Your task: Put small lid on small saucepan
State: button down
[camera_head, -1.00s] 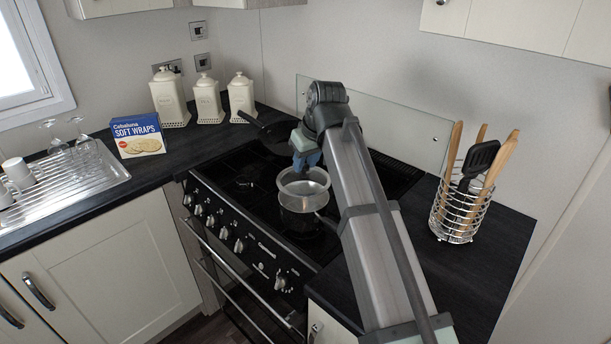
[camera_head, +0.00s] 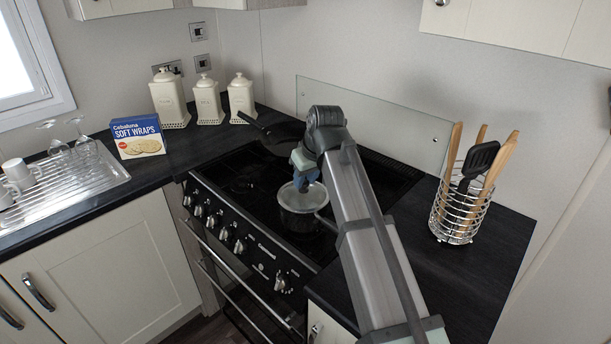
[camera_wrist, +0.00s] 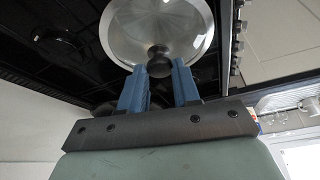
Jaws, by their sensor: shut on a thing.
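The small lid (camera_head: 301,203) is glass with a metal rim and a dark knob. It lies level over the top of the small saucepan (camera_head: 297,222), which stands on the front right of the hob. In the head view its rim looks in line with the pan's rim; I cannot tell if it is fully seated. My gripper (camera_head: 305,186) is above the lid, shut on its knob. In the wrist view the blue fingers of my gripper (camera_wrist: 160,72) are at the knob (camera_wrist: 159,62), and the lid (camera_wrist: 158,25) hides the pan.
A dark frying pan (camera_head: 279,136) sits on the back of the black hob (camera_head: 243,172). A wire utensil holder (camera_head: 456,217) stands on the right worktop. Canisters (camera_head: 207,101), a soft wraps box (camera_head: 138,137) and a draining rack (camera_head: 72,178) are at the left.

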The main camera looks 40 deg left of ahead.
jog(key=c, duration=0.8)
grip_release()
jog(key=shift+r, duration=0.25)
jog(key=v, duration=1.2)
jog(key=shift+w+r, duration=0.1)
